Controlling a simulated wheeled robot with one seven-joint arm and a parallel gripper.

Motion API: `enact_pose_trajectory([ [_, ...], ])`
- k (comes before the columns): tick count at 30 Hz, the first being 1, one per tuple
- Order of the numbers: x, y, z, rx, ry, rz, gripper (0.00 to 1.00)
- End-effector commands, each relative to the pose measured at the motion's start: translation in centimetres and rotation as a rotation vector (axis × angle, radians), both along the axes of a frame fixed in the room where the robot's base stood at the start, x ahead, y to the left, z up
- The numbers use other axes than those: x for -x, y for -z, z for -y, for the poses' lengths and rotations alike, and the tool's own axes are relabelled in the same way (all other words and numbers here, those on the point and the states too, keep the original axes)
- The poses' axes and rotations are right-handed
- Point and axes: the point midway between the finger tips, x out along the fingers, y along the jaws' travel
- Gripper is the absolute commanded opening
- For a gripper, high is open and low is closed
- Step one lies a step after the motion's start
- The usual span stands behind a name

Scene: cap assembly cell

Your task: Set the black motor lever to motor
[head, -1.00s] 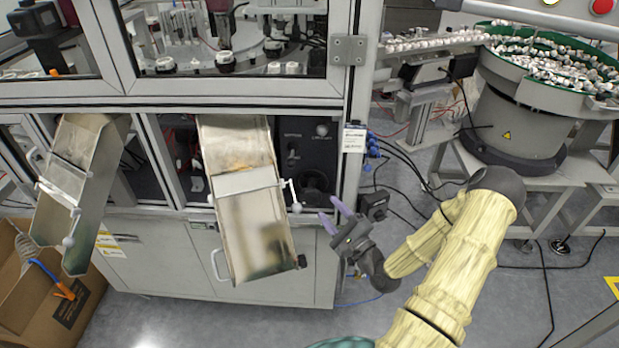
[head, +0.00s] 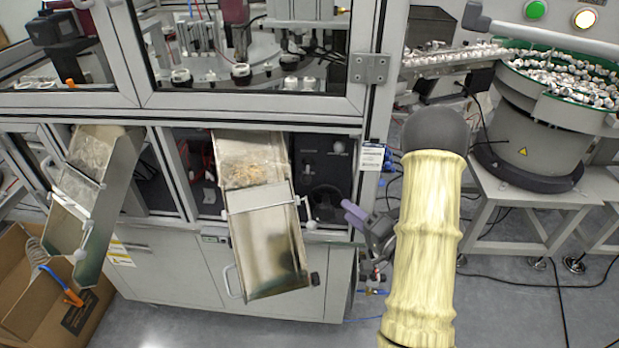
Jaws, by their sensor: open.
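A black control panel (head: 325,172) sits in the cabinet front, right of the middle chute. A small dark knob or lever (head: 309,158) shows faintly on its upper left; its setting and label are too small to read. A pale round knob (head: 339,147) is at the panel's upper right, and a larger dark round part is lower down. My gripper (head: 352,214) is right of and below the panel, near the cabinet's right post, apart from the lever. Its purple fingers point up and left with nothing seen between them.
The middle metal chute (head: 268,245) juts out just left of the panel. The left chute (head: 92,200) stands farther off, above a cardboard box (head: 30,300). A bowl feeder (head: 535,120) full of caps is at right.

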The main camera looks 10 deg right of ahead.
Motion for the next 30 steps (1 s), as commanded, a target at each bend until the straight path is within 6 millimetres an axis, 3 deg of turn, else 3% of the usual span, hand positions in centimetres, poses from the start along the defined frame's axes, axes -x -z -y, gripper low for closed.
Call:
enact_pose_trajectory([
  [5,-0.2,0.0,-0.1,-0.001,0.000,0.000,0.47],
  [11,-1.7,-0.1,-1.0,-0.001,-0.004,-0.001,0.47],
  [30,-11.5,-0.4,-6.3,-0.001,-0.003,0.000,0.47],
])
